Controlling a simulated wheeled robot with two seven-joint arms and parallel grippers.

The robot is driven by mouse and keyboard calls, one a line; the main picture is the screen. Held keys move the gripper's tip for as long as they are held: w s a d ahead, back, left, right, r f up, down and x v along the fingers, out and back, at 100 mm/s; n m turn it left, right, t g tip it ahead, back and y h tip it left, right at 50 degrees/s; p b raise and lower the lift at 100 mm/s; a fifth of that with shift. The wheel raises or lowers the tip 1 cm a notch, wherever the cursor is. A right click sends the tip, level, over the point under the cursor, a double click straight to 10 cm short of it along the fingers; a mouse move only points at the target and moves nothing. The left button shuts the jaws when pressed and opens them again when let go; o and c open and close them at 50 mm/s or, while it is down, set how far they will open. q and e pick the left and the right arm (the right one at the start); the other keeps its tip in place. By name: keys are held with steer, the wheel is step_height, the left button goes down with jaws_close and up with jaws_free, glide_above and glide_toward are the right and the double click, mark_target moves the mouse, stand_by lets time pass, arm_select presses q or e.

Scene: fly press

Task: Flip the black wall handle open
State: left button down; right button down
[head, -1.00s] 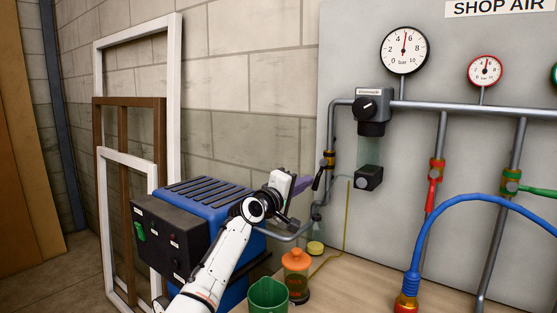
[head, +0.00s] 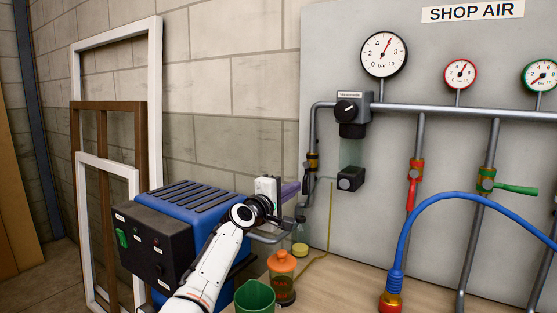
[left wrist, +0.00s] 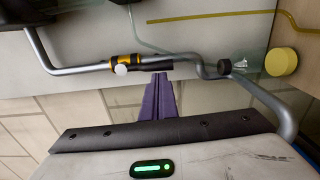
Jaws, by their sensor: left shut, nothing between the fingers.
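The black wall handle (left wrist: 158,66) sits beside the brass valve (head: 312,160) on the left-hand pipe of the wall panel. In the left wrist view it lies along the pipe, just right of the brass valve body (left wrist: 122,62). My left gripper (head: 297,187) is shut and empty, its purple fingers pointing at the pipe just below the valve. In the left wrist view the fingertips (left wrist: 159,78) are right at the handle's edge; I cannot tell whether they touch it. In the head view the handle is small and hard to make out. My right gripper is not in view.
A blue and black machine (head: 195,205) stands below my left arm. An orange-topped jar (head: 282,280) and a green cup (head: 254,298) stand on the bench. A regulator (head: 352,112) and a blue hose (head: 440,203) are to the right. Frames lean on the wall.

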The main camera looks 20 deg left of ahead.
arm_select(q)
steer(key=s+a, duration=0.6)
steer(key=s, duration=0.3)
steer(key=shift+s+a+b, duration=0.3)
steer(key=shift+a+b, duration=0.05)
stand_by(0.7)
